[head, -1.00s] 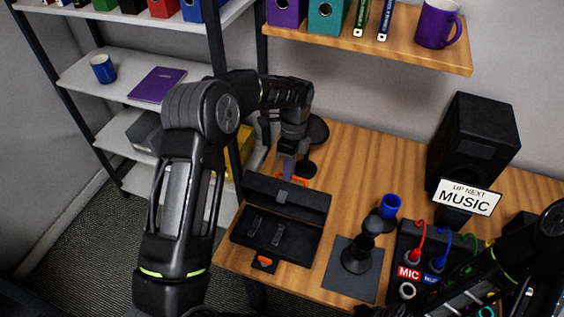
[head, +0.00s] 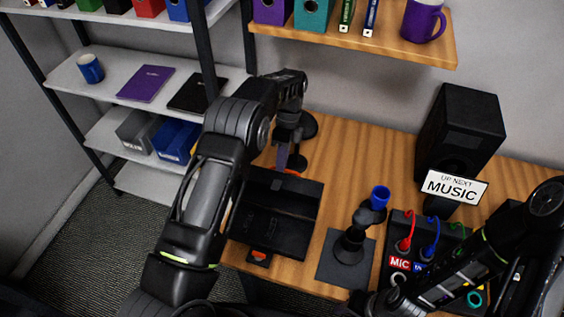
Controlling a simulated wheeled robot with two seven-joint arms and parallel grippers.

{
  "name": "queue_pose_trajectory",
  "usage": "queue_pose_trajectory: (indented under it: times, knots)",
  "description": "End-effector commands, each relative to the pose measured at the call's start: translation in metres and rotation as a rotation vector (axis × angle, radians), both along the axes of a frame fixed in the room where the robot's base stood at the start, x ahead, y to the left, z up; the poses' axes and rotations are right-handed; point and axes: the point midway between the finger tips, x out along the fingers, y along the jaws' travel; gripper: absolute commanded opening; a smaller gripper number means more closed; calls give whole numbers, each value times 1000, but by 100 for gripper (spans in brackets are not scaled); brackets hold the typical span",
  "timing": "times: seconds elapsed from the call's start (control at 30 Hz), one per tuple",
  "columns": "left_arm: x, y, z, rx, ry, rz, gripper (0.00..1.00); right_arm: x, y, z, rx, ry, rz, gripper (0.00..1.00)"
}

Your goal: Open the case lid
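The black case (head: 268,243) sits on the wooden desk, left of centre, with an orange latch (head: 259,255) at its front. Its lid (head: 288,188) stands raised along the back edge, leaning backward, and the inside shows. My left arm reaches over the case and hides its left part. My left gripper (head: 283,156) points down just behind the lid's top edge, close to an orange piece there. I cannot tell whether it touches the lid or how far apart its fingers are. My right arm crosses the lower right corner; its gripper does not show.
A black stand on a square mat (head: 333,272) is right of the case, with a blue cup (head: 380,194) near its top. A box with coloured cables (head: 398,258), a speaker (head: 459,135) and a MUSIC sign (head: 454,187) are farther right. Bare desk (head: 350,150) lies behind.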

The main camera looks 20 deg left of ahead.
Motion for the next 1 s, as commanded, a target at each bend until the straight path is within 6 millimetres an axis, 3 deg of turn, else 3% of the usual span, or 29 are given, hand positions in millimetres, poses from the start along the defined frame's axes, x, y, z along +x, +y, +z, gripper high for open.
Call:
queue_pose_trajectory:
  times: [0.2,0.67,1.0]
  knots:
    - [0,0,0,0,1,-1,33,0,0,0,0,0,0,36]
    - [-3,0,1,-2,-14,-1,33,0,0,-3,0,0,0,36]
    - [-14,2,10,-1,-142,1,33,0,0,-22,0,0,0,36]
